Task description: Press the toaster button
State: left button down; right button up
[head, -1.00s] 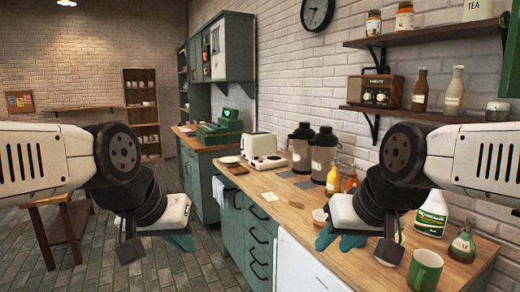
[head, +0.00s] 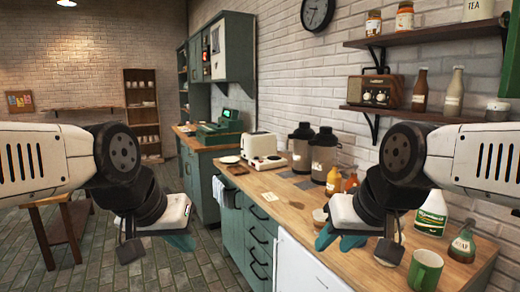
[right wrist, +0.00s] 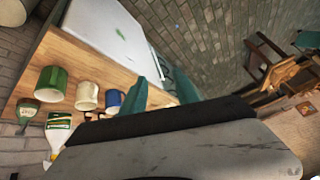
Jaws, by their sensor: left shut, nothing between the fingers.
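The white toaster (head: 263,149) stands in the head view on the wooden counter, near its far end and against the wall side. Its button is too small to make out. My left gripper (head: 178,243) is shut and empty, above the floor to the left of the counter. My right gripper (head: 341,240) is in front of the counter's near part, well short of the toaster. Its teal fingers also show in the right wrist view (right wrist: 157,84), where they look apart with nothing between them.
Two dark dispensers (head: 312,152) stand right of the toaster. A mustard bottle (head: 351,184), a green mug (head: 425,269) and other bottles stand on the counter (head: 285,200). A shelf (head: 420,114) hangs above.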

grip_shut()
dwell(1.5)
